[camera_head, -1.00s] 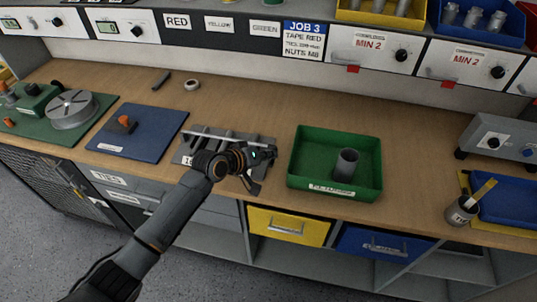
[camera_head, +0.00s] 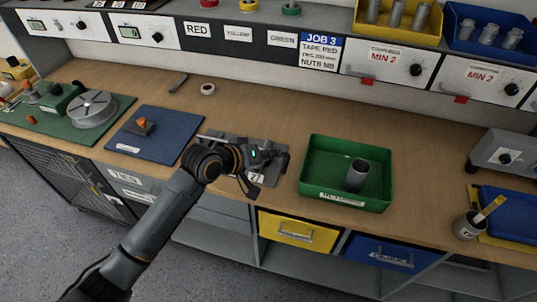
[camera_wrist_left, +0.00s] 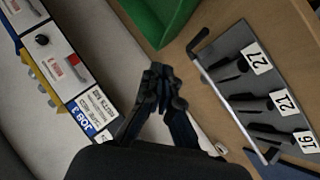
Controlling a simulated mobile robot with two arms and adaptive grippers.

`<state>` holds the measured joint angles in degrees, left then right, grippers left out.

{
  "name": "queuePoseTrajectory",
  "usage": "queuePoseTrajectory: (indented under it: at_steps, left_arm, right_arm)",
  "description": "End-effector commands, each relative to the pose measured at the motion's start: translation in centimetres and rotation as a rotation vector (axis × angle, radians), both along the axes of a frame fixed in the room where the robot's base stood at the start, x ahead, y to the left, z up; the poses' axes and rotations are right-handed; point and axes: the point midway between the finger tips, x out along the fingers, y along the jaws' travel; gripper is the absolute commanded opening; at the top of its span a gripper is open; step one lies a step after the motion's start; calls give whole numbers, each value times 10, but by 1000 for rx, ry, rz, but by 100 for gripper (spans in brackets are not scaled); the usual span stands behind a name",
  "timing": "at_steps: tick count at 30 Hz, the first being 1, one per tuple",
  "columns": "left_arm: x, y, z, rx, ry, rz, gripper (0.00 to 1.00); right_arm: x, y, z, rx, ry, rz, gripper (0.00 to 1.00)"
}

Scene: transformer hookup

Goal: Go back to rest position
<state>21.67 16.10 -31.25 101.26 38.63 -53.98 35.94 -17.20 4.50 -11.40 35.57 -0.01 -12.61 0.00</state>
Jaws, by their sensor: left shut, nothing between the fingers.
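My left gripper (camera_head: 268,166) is in the middle of the head view, over the grey tool rack (camera_head: 270,180) on the bench, and hides much of it. In the left wrist view its two dark fingers (camera_wrist_left: 161,78) are together with nothing between them. That view shows the rack (camera_wrist_left: 243,75) to the right of the fingers, with dark tools and labels 27, 21 and 16. The gripper appears apart from the rack and from the green tray (camera_head: 316,179). My right gripper is not in view.
The green tray holds a grey cylinder (camera_head: 357,175). A blue mat (camera_head: 157,152) with an orange-topped part lies left of the rack. A cup (camera_head: 468,226) stands at the right. The shelf panel (camera_head: 262,40) runs along the back.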

Motion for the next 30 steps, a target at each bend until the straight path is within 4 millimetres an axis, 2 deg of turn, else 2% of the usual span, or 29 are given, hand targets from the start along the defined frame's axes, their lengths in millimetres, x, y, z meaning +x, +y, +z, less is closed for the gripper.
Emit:
queuePoseTrajectory:
  at_steps: [9, 13, 16, 20, 24, 30]
  left_arm:
    - [-15, 8, 16, 1, 0, 2, 0]
    - [-16, 8, 15, 4, 1, 1, 0]
    - [-29, 11, 5, 32, 3, -5, 0]
    - [-69, 28, -25, 138, 12, -20, 0]
    - [-129, 67, -61, 318, 44, -29, 0]
    - [-199, 121, -89, 529, 123, -38, 0]
  right_arm:
    - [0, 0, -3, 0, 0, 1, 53]
    - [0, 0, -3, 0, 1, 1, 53]
    - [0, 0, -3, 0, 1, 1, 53]
    - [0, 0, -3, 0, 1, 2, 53]
    - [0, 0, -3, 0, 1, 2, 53]
    - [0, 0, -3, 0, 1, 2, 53]
